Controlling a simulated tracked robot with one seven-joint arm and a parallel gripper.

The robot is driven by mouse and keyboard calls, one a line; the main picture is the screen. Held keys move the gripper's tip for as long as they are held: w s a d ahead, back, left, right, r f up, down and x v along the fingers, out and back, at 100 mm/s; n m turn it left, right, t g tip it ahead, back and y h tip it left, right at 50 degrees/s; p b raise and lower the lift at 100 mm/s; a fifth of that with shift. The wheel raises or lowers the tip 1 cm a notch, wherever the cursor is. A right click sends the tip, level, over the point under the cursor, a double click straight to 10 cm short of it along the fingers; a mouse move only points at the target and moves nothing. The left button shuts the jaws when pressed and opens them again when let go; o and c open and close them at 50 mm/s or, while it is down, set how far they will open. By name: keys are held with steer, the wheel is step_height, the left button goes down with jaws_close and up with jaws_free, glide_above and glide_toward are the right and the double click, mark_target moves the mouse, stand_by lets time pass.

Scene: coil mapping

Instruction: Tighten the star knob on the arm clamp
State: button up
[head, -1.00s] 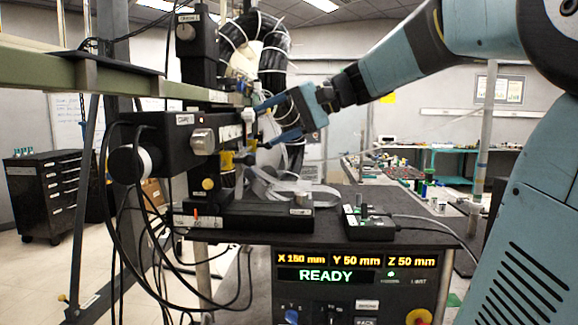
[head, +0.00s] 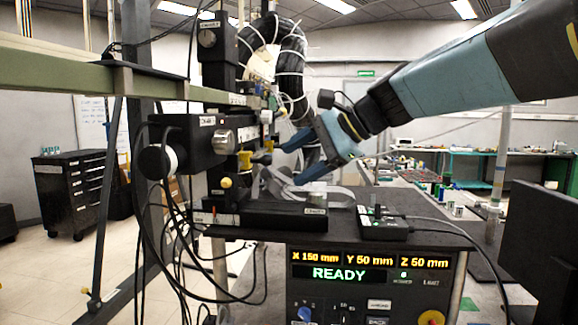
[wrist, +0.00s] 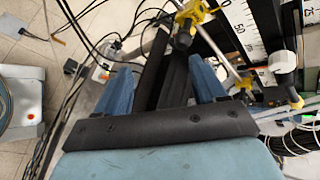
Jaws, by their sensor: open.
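Several yellow knobs sit on the coil-mapping rig (head: 190,140). In the head view one yellow knob (head: 245,160) is below the silver cylinder, and a round one (head: 225,183) is lower down. In the wrist view a yellow star-shaped knob (wrist: 192,14) is on a clamp at the top, with another yellow knob (wrist: 244,85) right of the right finger. I cannot tell which is the arm clamp's star knob. My gripper (head: 290,163) is open, right of the rig's knobs. In the wrist view its blue fingers (wrist: 160,65) have no knob between them.
Black bars and cables lie beyond the fingers. A white ruler scale (wrist: 242,28) is at upper right in the wrist view. A grey ribbon cable (head: 325,192) loops below my gripper. A small black box (head: 383,222) stands on the table; the display panel (head: 340,274) reads READY.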

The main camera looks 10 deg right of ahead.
steer(key=shift+s+d+f+m, duration=0.1)
steer(key=shift+s+f+m, duration=0.4)
steer(key=shift+m, duration=0.2)
steer(key=shift+w+r, duration=0.1)
steer(key=shift+r, duration=0.05)
steer(key=m+t+y, duration=0.4)
steer(key=m+y, duration=0.2)
steer(key=m, duration=0.5)
glide_toward(251, 83)
steer(key=x, duration=1)
steer(key=shift+w+d+r, duration=0.1)
steer(key=shift+w, duration=0.4)
steer(key=c, duration=1.1)
steer(key=shift+o, duration=0.2)
